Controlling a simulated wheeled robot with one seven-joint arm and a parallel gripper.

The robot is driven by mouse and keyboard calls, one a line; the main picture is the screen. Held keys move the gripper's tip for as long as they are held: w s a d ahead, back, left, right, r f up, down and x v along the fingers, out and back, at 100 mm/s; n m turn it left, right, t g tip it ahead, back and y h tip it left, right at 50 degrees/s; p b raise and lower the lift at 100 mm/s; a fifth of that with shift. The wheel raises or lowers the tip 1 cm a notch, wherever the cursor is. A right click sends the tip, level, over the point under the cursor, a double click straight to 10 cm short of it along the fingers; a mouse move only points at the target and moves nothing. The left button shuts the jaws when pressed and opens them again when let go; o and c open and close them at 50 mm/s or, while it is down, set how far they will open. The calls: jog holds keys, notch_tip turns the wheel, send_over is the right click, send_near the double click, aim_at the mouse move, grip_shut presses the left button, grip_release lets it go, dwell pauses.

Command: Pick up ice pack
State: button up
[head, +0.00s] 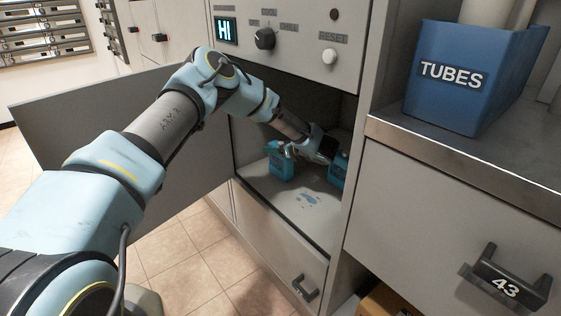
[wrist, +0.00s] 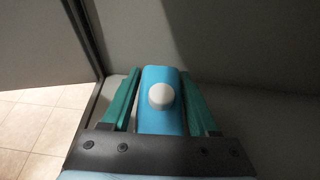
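The ice pack (wrist: 161,122) is a bright blue block with a round white cap, seen from above in the wrist view. My gripper (wrist: 161,82) has its two teal fingers on either side of it. Narrow dark gaps show between the fingers and the block near the finger bases; at the tips I cannot tell whether they touch. In the head view my gripper (head: 322,156) is inside the open compartment.
The compartment floor (head: 290,205) has a bluish mark and bare room. Its door (head: 90,125) stands open to the left. A control panel (head: 300,35) is above. A blue TUBES bin (head: 470,100) stands on the counter at right, above drawer 43 (head: 440,230).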

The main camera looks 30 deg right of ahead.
grip_shut()
dwell(0.3)
jog(key=shift+r, duration=0.1)
jog(key=shift+r, duration=0.4)
notch_tip(320, 180, up, 3)
jog(key=shift+s+a+f+p, duration=0.1)
jog(key=shift+a+p, duration=0.05)
jog(key=shift+p, duration=0.35)
jog(key=s+a+p, duration=0.1)
jog(key=s+a, duration=1.1)
jog(key=a, duration=0.1)
jog(key=shift+p, duration=0.4)
